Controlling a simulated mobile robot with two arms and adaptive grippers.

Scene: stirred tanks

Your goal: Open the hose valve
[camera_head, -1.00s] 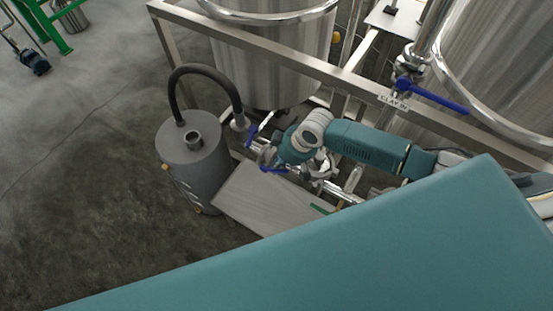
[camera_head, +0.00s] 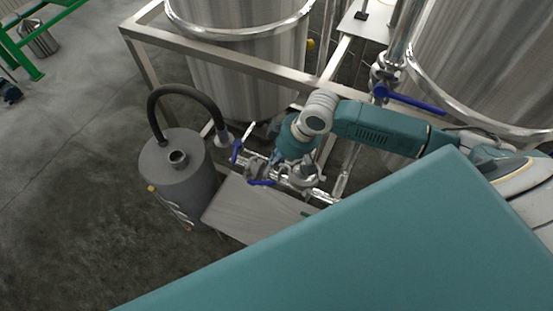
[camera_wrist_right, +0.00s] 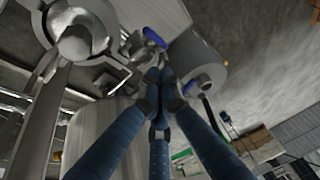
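A blue valve handle (camera_head: 237,152) sits at the pipe end of the black hose (camera_head: 190,90). A second blue handle (camera_head: 262,183) is lower on the same steel pipework. My right gripper (camera_head: 274,164) is over the pipe, just right of these handles and partly hidden by its wrist. In the right wrist view its dark blue fingers (camera_wrist_right: 158,74) come together at the tips, with nothing visible held. A blue handle (camera_wrist_right: 152,37) shows just beyond the tips, seemingly apart from them. Another blue piece (camera_wrist_right: 190,87) lies right of the fingers. My left gripper is out of view.
A grey cylinder (camera_head: 180,182) with the hose on top stands left of the pipework. A steel frame (camera_head: 225,57) and large tanks (camera_head: 250,75) stand behind. A bigger blue handle (camera_head: 410,98) is at upper right.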

